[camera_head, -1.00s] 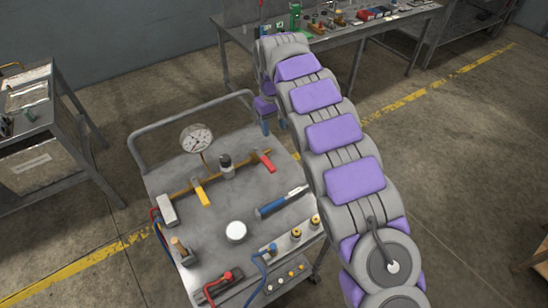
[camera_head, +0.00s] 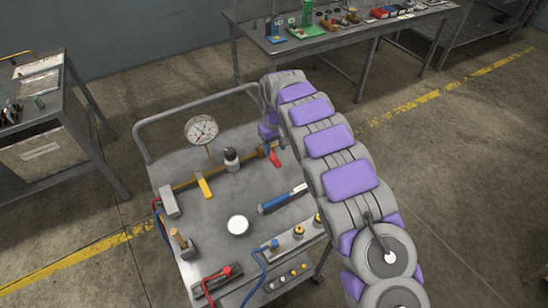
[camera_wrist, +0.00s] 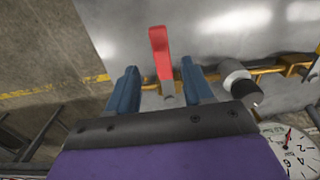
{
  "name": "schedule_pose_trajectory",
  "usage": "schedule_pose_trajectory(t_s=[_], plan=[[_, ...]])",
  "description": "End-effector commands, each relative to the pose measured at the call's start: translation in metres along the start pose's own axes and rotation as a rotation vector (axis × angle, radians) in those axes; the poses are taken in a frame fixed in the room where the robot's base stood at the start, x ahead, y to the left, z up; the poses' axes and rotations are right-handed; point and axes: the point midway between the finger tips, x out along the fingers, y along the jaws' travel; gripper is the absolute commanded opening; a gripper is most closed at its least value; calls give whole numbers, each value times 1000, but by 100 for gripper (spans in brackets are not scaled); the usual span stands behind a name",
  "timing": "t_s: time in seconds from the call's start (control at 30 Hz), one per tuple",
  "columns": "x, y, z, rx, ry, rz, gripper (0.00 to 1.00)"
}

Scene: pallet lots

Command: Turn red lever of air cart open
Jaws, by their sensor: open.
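The air cart (camera_head: 205,222) stands in front of me with a brass pipe across its top. The red lever (camera_head: 275,157) sticks out from the pipe's right end, partly hidden by my arm. In the wrist view the red lever (camera_wrist: 161,52) stands roughly crosswise to the brass pipe (camera_wrist: 265,71). My gripper (camera_wrist: 160,68) is open, with one blue finger on each side of the lever's line. Whether a finger touches it I cannot tell. In the head view my gripper is mostly hidden behind my arm, by the pipe end.
A yellow lever (camera_head: 204,187), a black-and-white fitting (camera_head: 231,159) and a pressure gauge (camera_head: 201,130) sit along the pipe. A blue-handled tool (camera_head: 282,199) and a white round piece (camera_head: 238,226) lie nearer. A workbench (camera_head: 345,32) stands behind; another table (camera_head: 62,130) is left.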

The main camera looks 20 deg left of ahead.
Motion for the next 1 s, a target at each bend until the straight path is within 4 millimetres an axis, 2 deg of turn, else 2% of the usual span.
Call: schedule_pose_trajectory(t_s=[0.03,0.1,0.3,0.7,1.0], plan=[[12,-1,0,-1,-3,0,51],[24,-2,0,-1,-5,0,51],[46,-3,-1,-1,-7,0,51],[50,-1,0,0,-1,-1,51],[50,-2,-1,0,-3,0,22]])
